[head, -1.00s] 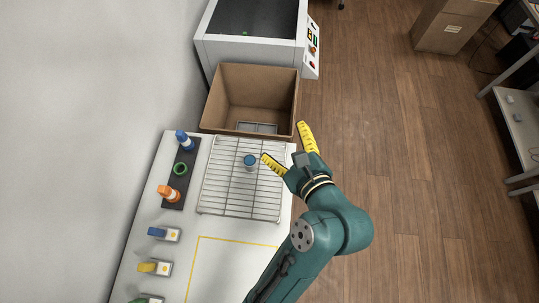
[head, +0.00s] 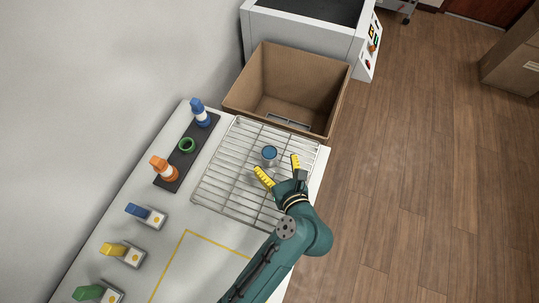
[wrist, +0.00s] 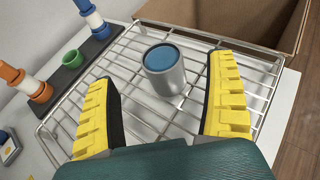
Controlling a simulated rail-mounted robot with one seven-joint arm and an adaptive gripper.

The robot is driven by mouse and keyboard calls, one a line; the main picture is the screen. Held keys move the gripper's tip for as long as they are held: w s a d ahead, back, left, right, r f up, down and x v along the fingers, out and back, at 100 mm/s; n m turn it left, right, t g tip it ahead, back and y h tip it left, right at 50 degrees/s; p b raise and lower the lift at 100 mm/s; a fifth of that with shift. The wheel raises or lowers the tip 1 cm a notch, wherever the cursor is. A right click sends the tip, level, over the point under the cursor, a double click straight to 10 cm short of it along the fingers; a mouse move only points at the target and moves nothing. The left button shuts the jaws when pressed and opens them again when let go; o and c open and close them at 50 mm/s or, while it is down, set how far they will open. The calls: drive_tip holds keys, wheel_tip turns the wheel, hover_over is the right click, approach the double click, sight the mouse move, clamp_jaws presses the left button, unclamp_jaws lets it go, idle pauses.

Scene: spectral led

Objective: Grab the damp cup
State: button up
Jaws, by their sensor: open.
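The cup (head: 269,154) is a small grey metal cylinder with a blue top, standing upright on the wire rack (head: 232,193). In the wrist view the cup (wrist: 165,70) is ahead of my gripper (wrist: 167,95), between the lines of its two yellow fingers and somewhat nearer the right one. My gripper (head: 279,170) is open and empty over the rack, and its fingertips are close to the cup. I see no contact between fingers and cup. Whether the cup is damp cannot be told.
An open cardboard box (head: 292,85) stands behind the rack. To the left, a dark strip (head: 179,163) holds a blue-and-white piece, a green ring (head: 187,145) and an orange-and-white piece. Several coloured-lever blocks (head: 148,214) line the table's left. A yellow outline marks bare table in front.

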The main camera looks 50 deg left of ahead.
sight(270, 153)
drive_tip(key=b+x, duration=0.2)
drive_tip(key=x, duration=0.4)
drive_tip(key=shift+w+a+f, duration=0.1)
drive_tip(key=shift+a+f, duration=0.05)
drive_tip(key=shift+f, duration=0.1)
drive_tip(key=shift+r, duration=0.1)
drive_tip(key=c, duration=1.3)
